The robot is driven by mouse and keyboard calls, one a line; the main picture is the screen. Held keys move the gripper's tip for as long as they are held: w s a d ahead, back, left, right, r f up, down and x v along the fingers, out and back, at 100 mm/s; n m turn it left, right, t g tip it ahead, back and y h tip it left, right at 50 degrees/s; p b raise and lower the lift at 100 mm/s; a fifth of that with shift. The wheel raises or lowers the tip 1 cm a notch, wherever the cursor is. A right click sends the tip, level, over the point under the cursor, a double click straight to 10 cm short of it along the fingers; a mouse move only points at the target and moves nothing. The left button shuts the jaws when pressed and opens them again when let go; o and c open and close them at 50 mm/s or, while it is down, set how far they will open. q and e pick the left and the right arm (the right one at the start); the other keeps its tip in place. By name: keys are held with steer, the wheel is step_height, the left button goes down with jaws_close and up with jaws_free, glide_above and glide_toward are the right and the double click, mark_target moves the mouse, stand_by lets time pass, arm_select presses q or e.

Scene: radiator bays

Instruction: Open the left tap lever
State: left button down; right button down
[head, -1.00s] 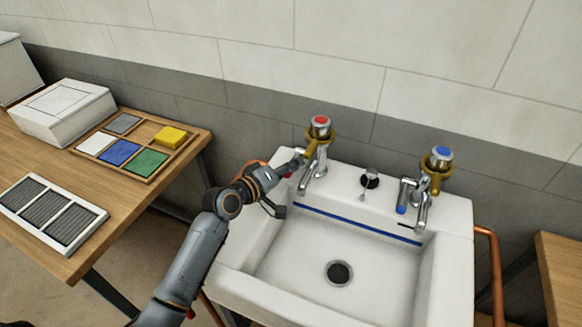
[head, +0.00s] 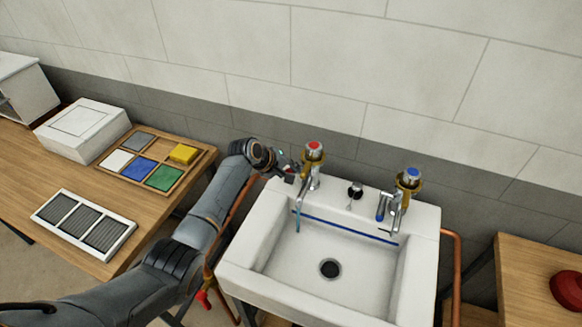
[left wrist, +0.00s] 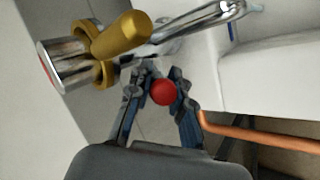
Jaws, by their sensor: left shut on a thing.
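The left tap (head: 312,160), chrome with a red cap and brass-coloured collar, stands at the sink's back left. My left gripper (head: 290,172) is at its left side. In the left wrist view the red ball tip of the tap lever (left wrist: 163,92) sits between the fingers of the left gripper (left wrist: 160,84), which is shut on the lever. The fingers hide part of the lever. A thin bluish streak (head: 298,221), looking like running water, hangs below the left spout. My right gripper is not in view.
The white sink (head: 275,270) has a dark drain (head: 330,268). The right tap (head: 409,182) has a blue cap. A copper pipe (head: 457,270) runs down on the right. A wooden table with a colour tray (head: 199,168) and a white box (head: 82,130) stands left.

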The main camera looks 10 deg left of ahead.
arm_select(q)
steer(key=shift+w+r+g, duration=0.2)
steer(key=shift+g, duration=0.2)
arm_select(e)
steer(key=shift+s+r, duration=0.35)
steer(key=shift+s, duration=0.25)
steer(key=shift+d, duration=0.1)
arm_select(q)
steer(key=c, duration=1.2)
jaws_free()
steer(key=shift+r, duration=0.1)
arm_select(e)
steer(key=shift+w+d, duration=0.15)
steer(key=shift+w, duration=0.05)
arm_select(q)
steer(key=v, duration=0.7)
steer(key=shift+s+a+r, duration=0.2)
steer(key=shift+r, duration=0.05)
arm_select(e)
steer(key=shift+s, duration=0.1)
